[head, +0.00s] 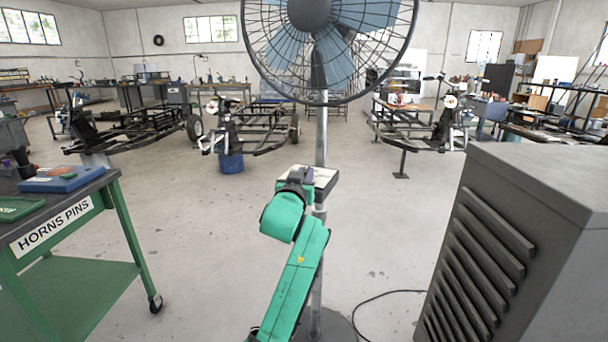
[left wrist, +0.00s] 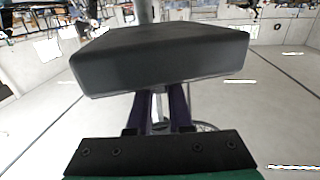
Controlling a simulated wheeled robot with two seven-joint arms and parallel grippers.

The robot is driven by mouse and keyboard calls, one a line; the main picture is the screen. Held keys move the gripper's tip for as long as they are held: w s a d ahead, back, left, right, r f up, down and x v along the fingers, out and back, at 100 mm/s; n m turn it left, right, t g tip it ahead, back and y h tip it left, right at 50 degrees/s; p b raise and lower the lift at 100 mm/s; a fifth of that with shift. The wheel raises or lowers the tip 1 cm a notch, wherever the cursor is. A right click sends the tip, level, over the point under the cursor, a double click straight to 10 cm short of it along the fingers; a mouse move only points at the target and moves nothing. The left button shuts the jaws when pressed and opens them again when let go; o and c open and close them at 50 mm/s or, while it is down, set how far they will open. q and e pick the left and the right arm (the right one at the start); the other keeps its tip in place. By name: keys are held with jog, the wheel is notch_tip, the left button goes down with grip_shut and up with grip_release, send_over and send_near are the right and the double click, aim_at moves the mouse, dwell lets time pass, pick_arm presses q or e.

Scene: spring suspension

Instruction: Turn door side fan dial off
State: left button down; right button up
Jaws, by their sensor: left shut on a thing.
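The fan (head: 310,40) stands on a pole ahead of me, its cage cut by the top edge of the head view. Its control box (head: 325,174) sits partway down the pole. My left gripper (head: 299,178) is at the box and covers its left part. In the left wrist view the box is a large dark block (left wrist: 160,60) just in front of the wrist. The gripper's two purple fingers (left wrist: 161,112) reach under the block, with their tips hidden. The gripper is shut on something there. The dial itself is hidden in both views. My right gripper is not in view.
A grey louvred cabinet (head: 500,240) stands close on the right. A green cart (head: 85,265) labelled HORNS PINS is on the left. A black cable (head: 385,295) lies on the floor by the fan base. Vehicle frames (head: 245,130) stand behind, with open floor between.

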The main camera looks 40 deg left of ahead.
pick_arm(q)
jog(key=n+g+y+b, duration=0.2)
jog(key=y, duration=0.1)
jog(key=n+g+y+b, duration=0.1)
jog(key=shift+w+d+f+n+y, duration=0.2)
jog(key=shift+d+f+n+y, duration=0.05)
jog(key=shift+f+n+y, duration=0.05)
jog(key=n+g+y+b, duration=0.1)
jog(key=g, duration=0.1)
jog(key=n+g+y+b, duration=0.1)
jog(key=g, duration=0.1)
jog(key=n+g+y+b, duration=0.1)
jog(key=n, duration=0.1)
jog(key=shift+w+r+g+y, duration=0.2)
jog(key=shift+r+g+y, duration=0.1)
jog(key=shift+g, duration=0.1)
jog(key=shift+d+n+g+y, duration=0.1)
jog(key=shift+n+g+y, duration=0.2)
jog(key=shift+n+g, duration=0.35)
jog(key=shift+w+n+g, duration=0.1)
jog(key=shift+n+g, duration=0.25)
jog(key=shift+g, duration=0.3)
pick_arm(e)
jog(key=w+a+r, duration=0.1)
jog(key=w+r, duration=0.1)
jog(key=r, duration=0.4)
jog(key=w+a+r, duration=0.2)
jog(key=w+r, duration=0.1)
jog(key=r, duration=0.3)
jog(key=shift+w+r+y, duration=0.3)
